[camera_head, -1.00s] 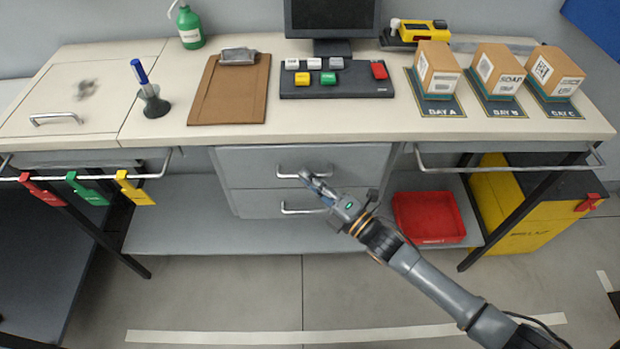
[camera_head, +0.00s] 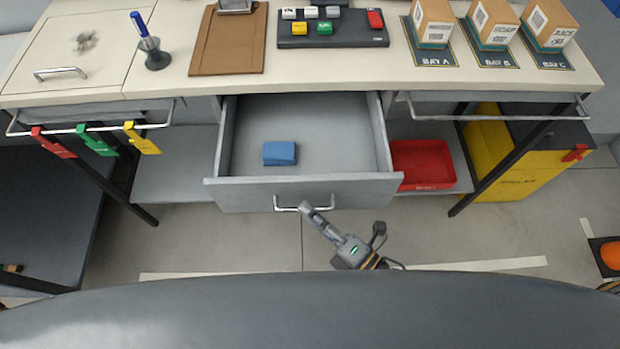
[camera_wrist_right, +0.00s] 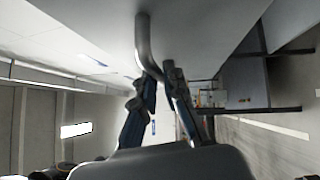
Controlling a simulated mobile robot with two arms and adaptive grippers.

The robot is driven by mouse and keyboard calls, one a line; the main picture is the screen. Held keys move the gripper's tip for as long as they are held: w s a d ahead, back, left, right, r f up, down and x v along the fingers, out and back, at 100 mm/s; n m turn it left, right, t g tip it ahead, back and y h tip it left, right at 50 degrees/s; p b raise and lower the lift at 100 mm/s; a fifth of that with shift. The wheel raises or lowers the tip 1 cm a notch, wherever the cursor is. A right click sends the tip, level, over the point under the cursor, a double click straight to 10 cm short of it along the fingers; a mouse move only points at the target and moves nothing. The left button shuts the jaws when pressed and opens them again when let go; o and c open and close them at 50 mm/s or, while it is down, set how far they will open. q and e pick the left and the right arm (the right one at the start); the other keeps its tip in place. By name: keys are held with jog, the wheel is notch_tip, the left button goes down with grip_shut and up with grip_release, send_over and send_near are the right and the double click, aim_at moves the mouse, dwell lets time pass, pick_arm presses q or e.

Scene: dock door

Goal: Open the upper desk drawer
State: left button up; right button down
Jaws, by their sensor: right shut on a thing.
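The upper desk drawer (camera_head: 240,194) is pulled well out from under the desk top. A blue block (camera_head: 279,153) lies inside it on the drawer floor. My right gripper (camera_head: 304,207) is at the drawer's front and is shut on the upper drawer handle (camera_head: 287,208). In the right wrist view the handle (camera_wrist_right: 143,45) runs down between the two fingers (camera_wrist_right: 160,75). The lower drawer is hidden behind the open one. My left gripper is not in view.
A red bin (camera_head: 425,162) sits on the shelf right of the drawer. Colored tags (camera_head: 97,140) hang from the left rail. The desk top holds a clipboard (camera_head: 228,45), a button panel (camera_head: 333,30) and boxes (camera_head: 490,22). My own grey body fills the bottom.

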jog(key=shift+s, duration=2.5)
jog(key=c, duration=1.4)
grip_release()
jog(key=v, duration=1.2)
